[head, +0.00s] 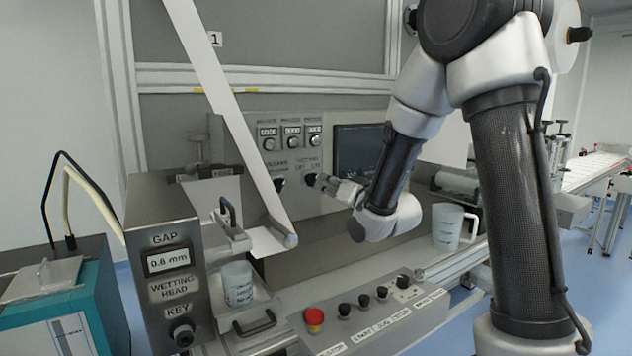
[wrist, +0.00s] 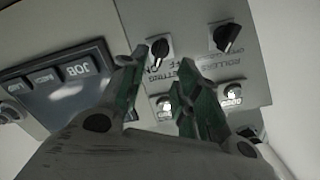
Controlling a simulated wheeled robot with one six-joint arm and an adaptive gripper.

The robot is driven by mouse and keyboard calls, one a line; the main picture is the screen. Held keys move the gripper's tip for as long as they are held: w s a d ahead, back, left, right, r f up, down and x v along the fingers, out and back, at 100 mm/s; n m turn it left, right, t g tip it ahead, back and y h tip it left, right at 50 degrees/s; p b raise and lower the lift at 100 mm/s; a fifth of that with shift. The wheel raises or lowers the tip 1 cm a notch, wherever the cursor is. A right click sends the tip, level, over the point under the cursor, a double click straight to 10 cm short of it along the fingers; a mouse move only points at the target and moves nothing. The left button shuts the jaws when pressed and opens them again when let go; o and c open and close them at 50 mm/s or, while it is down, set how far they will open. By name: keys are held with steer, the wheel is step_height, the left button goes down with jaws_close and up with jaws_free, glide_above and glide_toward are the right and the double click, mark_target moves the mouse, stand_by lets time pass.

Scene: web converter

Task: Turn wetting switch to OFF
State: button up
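The wetting switch is a black rotary knob (head: 310,179) on the grey control panel, under the label WETTING OFF ON. In the wrist view, which shows the panel upside down, the knob (wrist: 158,48) sits on a pale plate just beyond the fingertips. My gripper (head: 322,183) is close in front of the knob in the head view. In the wrist view its two green-padded fingers (wrist: 162,60) are apart, with the knob roughly between their tips. I cannot tell whether they touch it. Part of the label is hidden by the fingers, and the knob's setting is unclear.
The rollers knob (wrist: 227,38) is beside it, also visible in the head view (head: 280,182). A dark screen (head: 357,148) is to the right. A slanted white web (head: 225,105) runs down at the left. A white jug (head: 447,228) stands at the right.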

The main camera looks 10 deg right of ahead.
mark_target(316, 179)
steer(key=x, duration=0.7)
steer(key=shift+w, duration=0.1)
jaws_close()
